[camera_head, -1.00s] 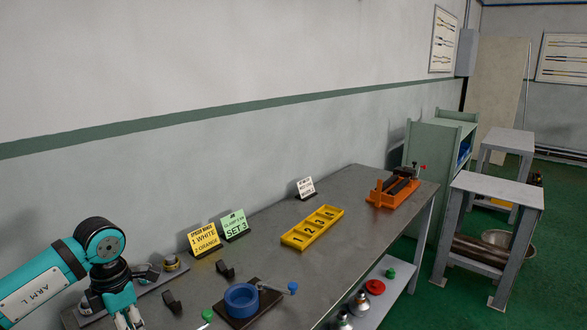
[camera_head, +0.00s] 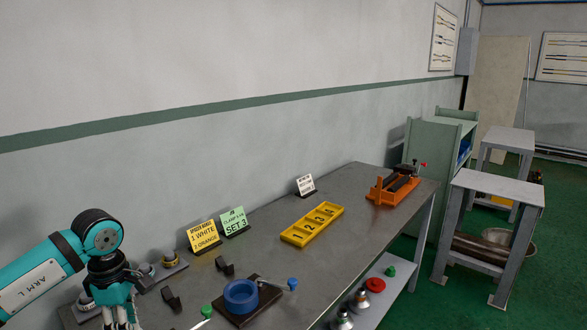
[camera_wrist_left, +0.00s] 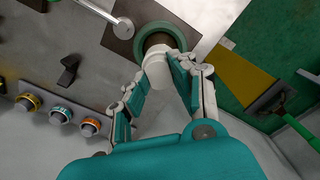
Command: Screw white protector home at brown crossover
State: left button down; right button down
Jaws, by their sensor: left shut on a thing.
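My left gripper (camera_wrist_left: 162,78) is shut on the white protector (camera_wrist_left: 156,70), a short white cylinder, in the left wrist view. The protector's far end is at the near edge of a round green vise ring (camera_wrist_left: 142,47). Inside the ring a brown round end (camera_wrist_left: 158,40) shows, partly hidden by the protector; this looks like the brown crossover. I cannot tell whether the protector touches it or is engaged. In the head view my left gripper (camera_head: 120,318) is at the bottom edge, and the protector is not visible. My right gripper is in neither view.
A rack with several ringed fittings (camera_wrist_left: 61,114) lies left of the gripper. On the bench (camera_head: 345,200) are a blue vise (camera_head: 240,296), a yellow numbered tray (camera_head: 312,225), an orange vise (camera_head: 393,190) and sign cards (camera_head: 202,236). Mid-bench is mostly clear.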

pick_arm(q)
jog(key=c, duration=1.3)
grip_release()
jog(key=shift+a, duration=0.1)
jog(key=shift+c, duration=0.2)
jog(key=n, duration=0.3)
jog(key=shift+n+p, duration=0.4)
jog(key=n, duration=0.3)
jog(key=shift+s+p, duration=0.1)
jog(key=shift+p, duration=0.2)
jog(key=n, duration=0.3)
jog(key=shift+n, duration=0.3)
grip_shut()
